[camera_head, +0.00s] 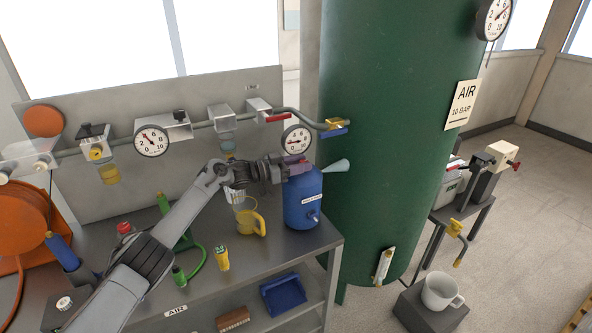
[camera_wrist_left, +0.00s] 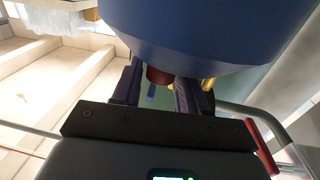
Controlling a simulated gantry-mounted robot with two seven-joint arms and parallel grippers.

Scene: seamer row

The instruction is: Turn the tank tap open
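The large green tank (camera_head: 400,130) stands right of the bench. Its pipe outlet carries a yellow tap (camera_head: 333,123) with a blue lever (camera_head: 334,132). My left gripper (camera_head: 299,168) is over the top of the blue canister (camera_head: 303,203), below and left of this tap and apart from it. In the left wrist view the gripper (camera_wrist_left: 160,90) has its two dark fingers apart. A dark red cap (camera_wrist_left: 159,76) shows between them, under the big blue canister (camera_wrist_left: 210,30); I cannot tell whether they touch it. Small yellow and blue parts show beyond. My right gripper is out of view.
A pipe with a red-lever valve (camera_head: 277,118) and a gauge (camera_head: 297,140) runs behind my gripper. A pale blue cone (camera_head: 337,166) sits beside the canister. A yellow jug (camera_head: 246,222) stands on the bench (camera_head: 290,245).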

